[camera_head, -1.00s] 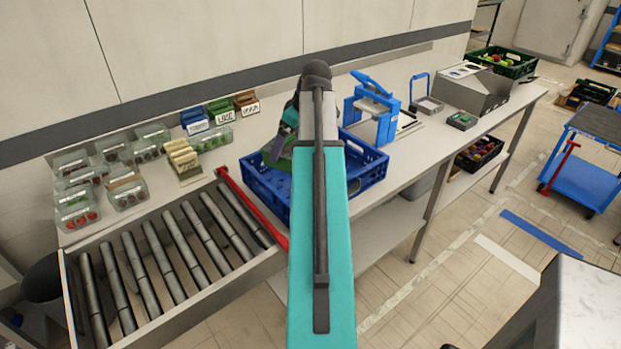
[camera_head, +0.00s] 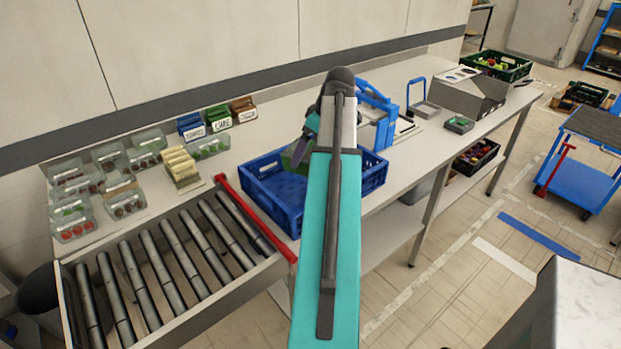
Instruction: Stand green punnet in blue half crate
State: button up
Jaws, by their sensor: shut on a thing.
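The blue half crate (camera_head: 262,204) stands on the bench beside the roller track, and its left part looks empty. My arm crosses in front and hides its middle and part of its right side. My gripper (camera_head: 304,140) is over the crate, mostly hidden behind my arm. It is shut on the green punnet (camera_head: 294,155), of which only a small dark green part shows, tilted, at the left of my arm. I cannot tell how high it is above the crate floor.
A red bar (camera_head: 255,218) lies between the rollers (camera_head: 175,255) and the crate. Several clear punnets (camera_head: 125,200) and card holders (camera_head: 190,127) stand at the left. A blue-framed device (camera_head: 378,105) stands close behind the crate. A grey box (camera_head: 470,92) is farther right.

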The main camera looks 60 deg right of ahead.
jog(key=shift+f+p, duration=0.65)
jog(key=shift+f, duration=2.15)
jog(key=shift+f, duration=0.15)
jog(key=shift+f+p, duration=0.5)
jog(key=shift+f, duration=1.25)
jog(key=shift+f, duration=0.15)
jog(key=o, duration=0.6)
jog(key=shift+o, duration=0.2)
jog(key=shift+r, duration=0.3)
jog(key=shift+b+v, duration=1.25)
jog(key=shift+v, duration=4.65)
